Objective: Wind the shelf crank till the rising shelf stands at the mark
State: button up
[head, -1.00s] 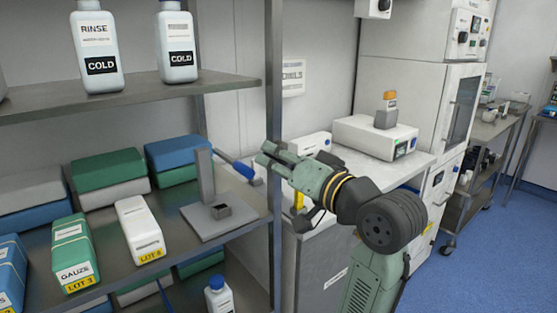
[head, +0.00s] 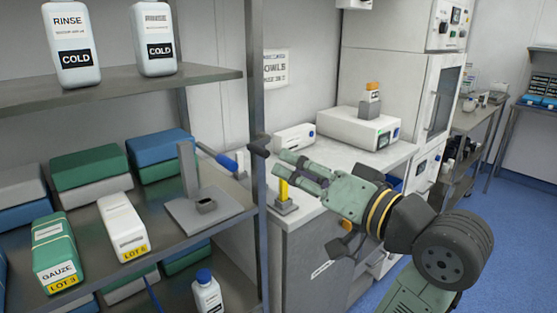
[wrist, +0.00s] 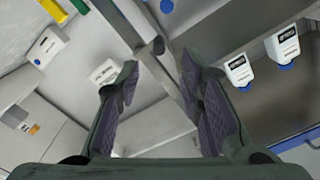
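My gripper (head: 281,163) is open and empty, its fingers pointing left toward the rack's front post. The wrist view shows both fingers apart, with nothing between the pads (wrist: 160,75). A blue handle (head: 227,161), which looks like the crank's grip, slants behind the post, left of my gripper. A dark fitting (head: 259,146) sits at the post, just left of my fingertips and seemingly apart from them. A grey plate with an upright and small block (head: 182,218) rests on the rack's middle shelf. I cannot make out the rising shelf or its mark for certain.
The rack post (head: 257,95) stands between my gripper and the shelves. Bottles (head: 72,50) stand above; boxes and a gauze pack (head: 55,250) lie on the middle shelf. A yellow post (head: 284,190) stands on the counter beneath my fingers. A white device (head: 355,128) is behind.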

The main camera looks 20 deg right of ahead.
aim_at(266, 154)
jog(key=shift+v, duration=1)
jog(key=w+a+n, duration=0.1)
jog(key=w+n, duration=0.2)
jog(key=n, duration=0.2)
jog(key=w+a+n, duration=0.1)
jog(key=w+n, duration=0.3)
jog(key=n, duration=0.1)
jog(key=w+a+n, duration=0.2)
jog(key=w+n, duration=0.2)
jog(key=shift+w+n, duration=0.1)
jog(key=shift+n, duration=0.3)
jog(key=shift+c, duration=0.5)
grip_shut()
